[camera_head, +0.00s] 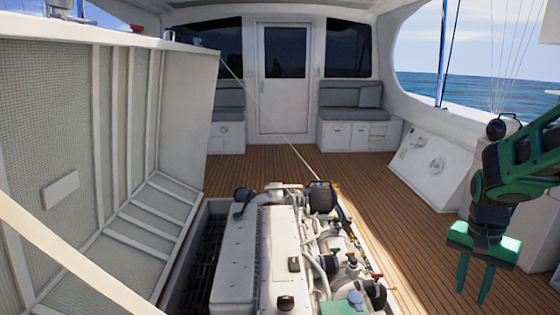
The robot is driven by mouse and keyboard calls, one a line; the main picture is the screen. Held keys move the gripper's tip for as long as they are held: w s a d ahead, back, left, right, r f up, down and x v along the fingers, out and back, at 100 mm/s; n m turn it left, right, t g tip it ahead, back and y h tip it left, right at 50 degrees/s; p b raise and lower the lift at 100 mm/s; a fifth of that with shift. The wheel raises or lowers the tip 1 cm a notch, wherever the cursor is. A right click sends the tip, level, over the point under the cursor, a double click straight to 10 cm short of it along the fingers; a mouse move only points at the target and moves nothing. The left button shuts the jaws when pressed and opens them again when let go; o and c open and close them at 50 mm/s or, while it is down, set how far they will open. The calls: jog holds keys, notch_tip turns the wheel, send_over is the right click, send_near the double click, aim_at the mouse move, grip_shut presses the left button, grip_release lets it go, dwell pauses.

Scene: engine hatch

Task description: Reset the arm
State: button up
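My gripper (474,281) is at the right side of the head view, on the end of my green and black arm. Its two green fingers point down and stand apart, with nothing visible between them. It hangs to the right of the engine (280,250), apart from it, in front of the wooden deck.
The engine sits in an open well in the deck (380,205). The raised hatch (75,150) fills the left side, and a pale strap crosses its lower corner. Grey seats (350,97) flank a white door (285,80) at the back. Deck between engine and door is clear.

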jog(key=s+a+r+n, duration=0.2)
jog(key=s+a, duration=0.1)
jog(key=s, duration=0.5)
jog(key=s+a+r+n+y, duration=0.1)
jog(key=s+a+r+n, duration=0.1)
jog(key=s, duration=0.5)
jog(key=shift+s+a+r+n, duration=0.3)
jog(key=shift+s+a+r, duration=0.1)
jog(key=shift+r, duration=0.2)
